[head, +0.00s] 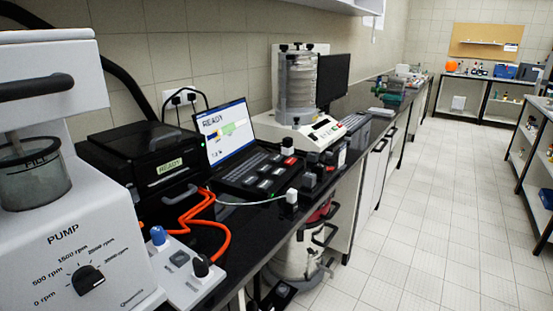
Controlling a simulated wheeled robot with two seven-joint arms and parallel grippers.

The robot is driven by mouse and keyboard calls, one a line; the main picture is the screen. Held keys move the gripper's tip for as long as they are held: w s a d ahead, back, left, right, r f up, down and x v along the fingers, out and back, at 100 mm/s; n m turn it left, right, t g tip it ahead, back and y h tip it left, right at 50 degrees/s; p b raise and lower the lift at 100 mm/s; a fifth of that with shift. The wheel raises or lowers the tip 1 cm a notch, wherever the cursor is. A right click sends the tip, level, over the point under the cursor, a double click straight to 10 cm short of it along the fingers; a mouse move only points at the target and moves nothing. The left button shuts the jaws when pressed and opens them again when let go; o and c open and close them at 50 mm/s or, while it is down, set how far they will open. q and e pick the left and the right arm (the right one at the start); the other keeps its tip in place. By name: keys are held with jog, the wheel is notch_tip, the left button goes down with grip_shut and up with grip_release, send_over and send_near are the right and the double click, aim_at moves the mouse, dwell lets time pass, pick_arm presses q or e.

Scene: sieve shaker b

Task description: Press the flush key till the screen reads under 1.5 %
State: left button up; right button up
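A screen (222,131) stands tilted on the black bench, left of centre. It reads "READY" at the top, with a green patch and smaller marks below. I cannot read a percentage on it. A black panel of keys (262,175) lies in front of it, with several grey-green keys and a red one at its right end. The key labels are too small to read, so I cannot tell which is the flush key. Neither of my grippers is in view.
A white pump unit (75,245) with a dial fills the left foreground. Beside it are a black box (150,160) labelled "READY", orange tubing (222,235) and a small knob panel (185,270). A sieve shaker (297,90) stands behind the keys. The tiled floor (420,220) is clear.

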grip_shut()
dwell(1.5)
